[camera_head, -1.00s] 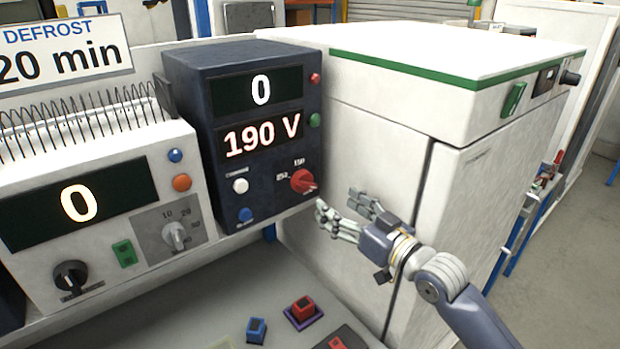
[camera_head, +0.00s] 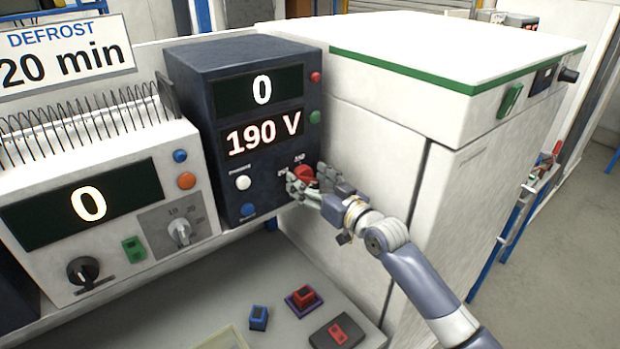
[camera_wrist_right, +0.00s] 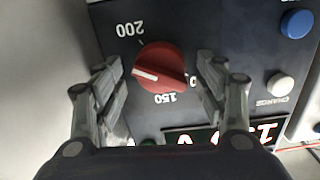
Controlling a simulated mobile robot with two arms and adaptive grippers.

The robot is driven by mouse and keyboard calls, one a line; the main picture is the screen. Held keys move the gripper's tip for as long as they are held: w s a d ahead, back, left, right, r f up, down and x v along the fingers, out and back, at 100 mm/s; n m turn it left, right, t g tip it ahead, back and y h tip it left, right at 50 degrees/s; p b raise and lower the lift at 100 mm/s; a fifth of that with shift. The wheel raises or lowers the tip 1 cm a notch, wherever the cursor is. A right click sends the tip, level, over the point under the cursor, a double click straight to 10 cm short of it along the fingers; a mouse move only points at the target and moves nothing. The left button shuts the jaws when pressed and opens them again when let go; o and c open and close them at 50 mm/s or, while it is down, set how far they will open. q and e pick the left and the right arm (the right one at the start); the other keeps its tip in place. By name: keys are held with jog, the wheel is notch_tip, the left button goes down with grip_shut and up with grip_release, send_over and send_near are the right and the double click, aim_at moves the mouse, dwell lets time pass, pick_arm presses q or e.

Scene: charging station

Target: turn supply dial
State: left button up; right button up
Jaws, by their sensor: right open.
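The supply dial is a red round knob (camera_head: 304,174) with a white pointer line, on the front of the dark blue supply unit (camera_head: 215,160). The unit's displays read 0 and 190 V. My right gripper (camera_head: 305,186) is at the knob and partly covers it in the head view. In the right wrist view the red knob (camera_wrist_right: 160,66) lies between the two open fingers of the gripper (camera_wrist_right: 163,85), with a gap visible on each side. Labels 200 and 150 show around it. I cannot tell whether the fingertips touch the panel. My left gripper is not in view.
A white unit (camera_head: 100,215) with a display reading 0 and black and grey knobs stands left. A white cabinet (camera_head: 400,100) with a green stripe is close at the right. Small blue (camera_head: 259,317) and red (camera_head: 303,297) blocks lie on the bench below.

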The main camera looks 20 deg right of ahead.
jog(key=c, duration=1.1)
jog(key=shift+m, duration=0.3)
jog(key=shift+m+p, duration=0.45)
jog(key=shift+m, duration=0.75)
jog(key=shift+d+m+p, duration=0.1)
jog(key=shift+m+p, duration=0.2)
jog(key=shift+m, duration=1.1)
jog(key=o, duration=1.1)
